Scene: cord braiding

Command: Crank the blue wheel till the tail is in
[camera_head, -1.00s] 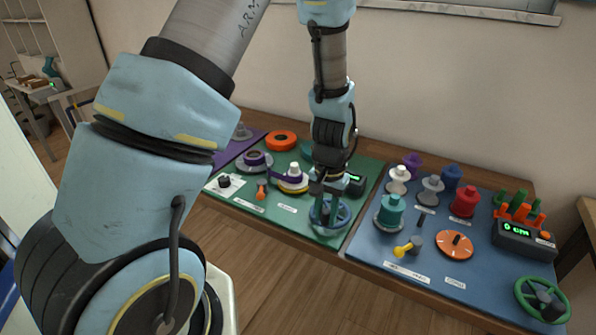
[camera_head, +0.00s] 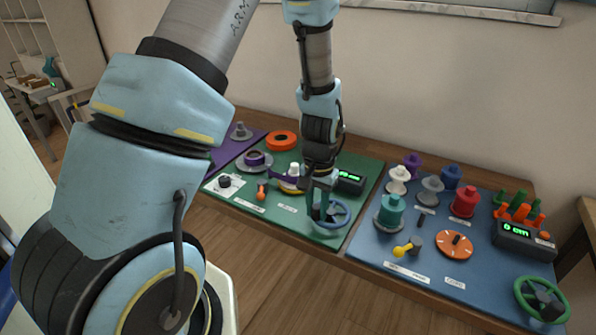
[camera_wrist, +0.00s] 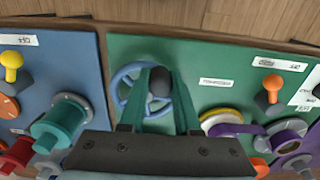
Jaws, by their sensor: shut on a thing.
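The blue wheel (camera_head: 342,213) lies on the green board near its front right; it also shows in the wrist view (camera_wrist: 121,84). My gripper (camera_head: 319,211) is over the left part of the wheel. In the wrist view my gripper (camera_wrist: 160,92) has its two green fingers either side of a dark knob (camera_wrist: 160,80) on the wheel, shut on it. A purple band (camera_wrist: 238,129) runs from a purple roll (camera_wrist: 285,136) to a yellow-and-white spool (camera_wrist: 221,118). In the head view my gripper partly hides that spool. I cannot make out the band's loose end.
A display with green digits (camera_head: 350,178) stands behind the wheel. An orange lever (camera_head: 261,192) is to the left. The blue board (camera_head: 375,248) at the right holds a teal spool (camera_head: 391,212), a yellow-knobbed crank (camera_head: 403,250), an orange dial (camera_head: 455,244) and a green wheel (camera_head: 541,300).

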